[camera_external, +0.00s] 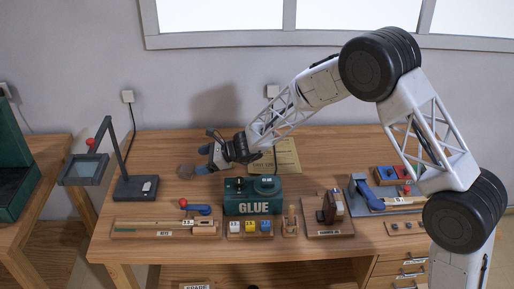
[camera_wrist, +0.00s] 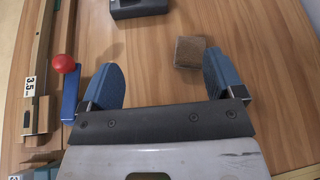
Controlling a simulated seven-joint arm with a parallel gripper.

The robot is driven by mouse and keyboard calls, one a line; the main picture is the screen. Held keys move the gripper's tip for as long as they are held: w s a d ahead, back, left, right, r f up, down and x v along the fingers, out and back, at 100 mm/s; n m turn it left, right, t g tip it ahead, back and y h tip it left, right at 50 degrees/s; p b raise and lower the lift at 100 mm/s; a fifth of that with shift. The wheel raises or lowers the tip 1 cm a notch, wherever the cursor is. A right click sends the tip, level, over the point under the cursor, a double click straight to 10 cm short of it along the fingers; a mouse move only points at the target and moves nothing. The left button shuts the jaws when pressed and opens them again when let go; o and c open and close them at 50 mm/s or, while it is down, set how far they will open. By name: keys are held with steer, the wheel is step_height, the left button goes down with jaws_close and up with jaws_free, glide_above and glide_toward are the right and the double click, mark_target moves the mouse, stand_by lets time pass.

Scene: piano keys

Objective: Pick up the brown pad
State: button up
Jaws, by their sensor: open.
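The brown pad (camera_wrist: 190,51) is a small square block lying flat on the wooden table in the wrist view. It sits ahead of my gripper (camera_wrist: 164,82), nearer the right finger than the left. The two blue fingers are spread wide with nothing between them. In the external view, my gripper (camera_external: 204,160) is low over the back left part of the table. The brown pad (camera_external: 186,171) shows there just left of the fingers, apart from them.
A lamp stand (camera_external: 135,188) is at the left. A ruler tool with a red ball (camera_wrist: 64,63) lies left of my gripper. A paper sheet (camera_external: 287,158) lies behind the box. The table around the pad is clear.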

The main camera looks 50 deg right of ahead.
mark_target(186, 169)
steer(key=w+d+f+m, duration=0.1)
steer(key=f, duration=0.1)
steer(key=w+f+m, duration=0.1)
steer(key=f, duration=0.1)
steer(key=w+d+f+m+t+h, duration=0.1)
steer(key=w+f, duration=0.1)
steer(key=shift+d, duration=0.3)
steer(key=shift+w, duration=0.1)
steer(key=shift+x, duration=1.2)
steer(key=shift+a, duration=0.1)
steer(key=shift+f+x, duration=0.1)
steer(key=shift+x, duration=1.2)
steer(key=shift+f+x, duration=0.15)
steer(key=shift+x, duration=1.1)
